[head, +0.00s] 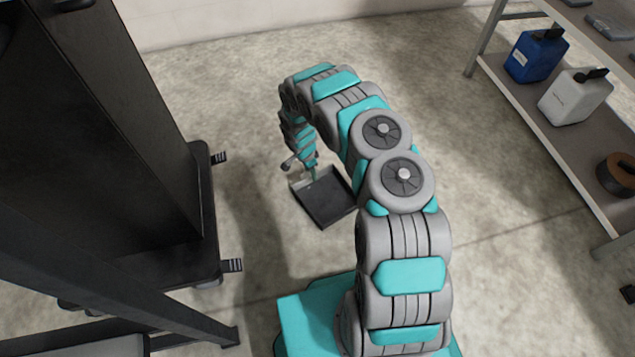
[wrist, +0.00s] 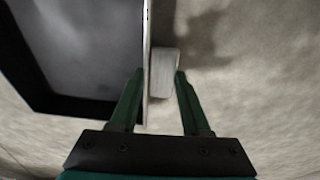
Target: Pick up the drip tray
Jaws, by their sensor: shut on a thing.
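The drip tray (head: 325,203) is a dark, shallow, square tray below my arm in the middle of the head view. In the wrist view its grey inside and black rim (wrist: 75,107) fill the upper left. My gripper (wrist: 159,72) is shut on the drip tray at this tab and wall. In the head view my gripper (head: 313,174) is at the tray's far edge, partly hidden by my arm. I cannot tell whether the tray touches the floor.
A dark cabinet-like unit (head: 100,150) with feet stands at the left. A shelf rack (head: 555,140) at the right holds a blue jug (head: 536,55), a white jug (head: 574,97) and a brown round item (head: 618,174). The concrete floor (head: 500,220) between them is open.

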